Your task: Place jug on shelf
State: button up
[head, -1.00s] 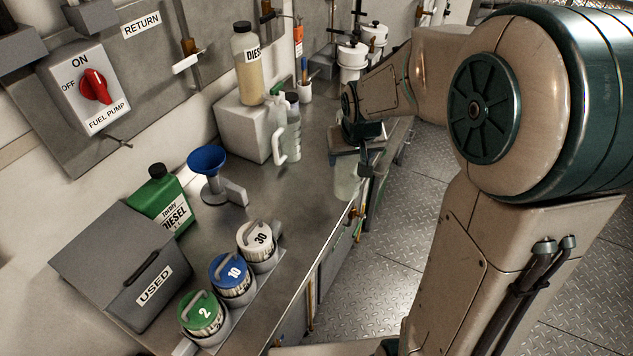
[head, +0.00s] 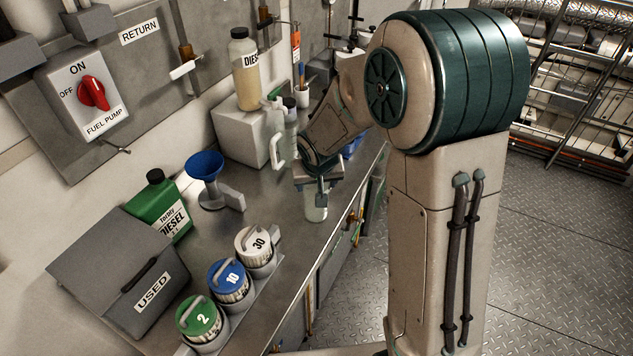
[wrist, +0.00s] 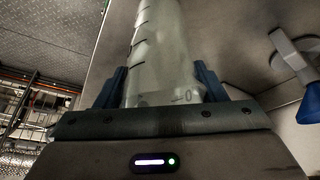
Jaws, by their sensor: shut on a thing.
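My gripper (head: 318,187) is shut on a clear, translucent jug (head: 316,208) near the front edge of the bench. In the wrist view the jug (wrist: 160,50) has dark graduation marks and stands between the two blue-grey fingers (wrist: 162,88). The gripper hides its upper part in the head view. I cannot tell whether its base touches the bench. A metal rack with rails and shelf-like levels (head: 585,82) stands at the far right in the head view. I cannot tell whether it is the task's shelf.
A handled clear container (head: 277,148) and a bottle stand just left of my gripper, beside a white block (head: 243,132) bearing a diesel bottle (head: 246,75). A blue funnel (head: 206,167), green can (head: 164,205), grey USED bin (head: 120,275) and numbered lidded cups (head: 230,280) line the bench.

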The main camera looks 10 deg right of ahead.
jog(key=shift+f, duration=0.2)
jog(key=o, duration=1)
jog(key=shift+r, duration=0.15)
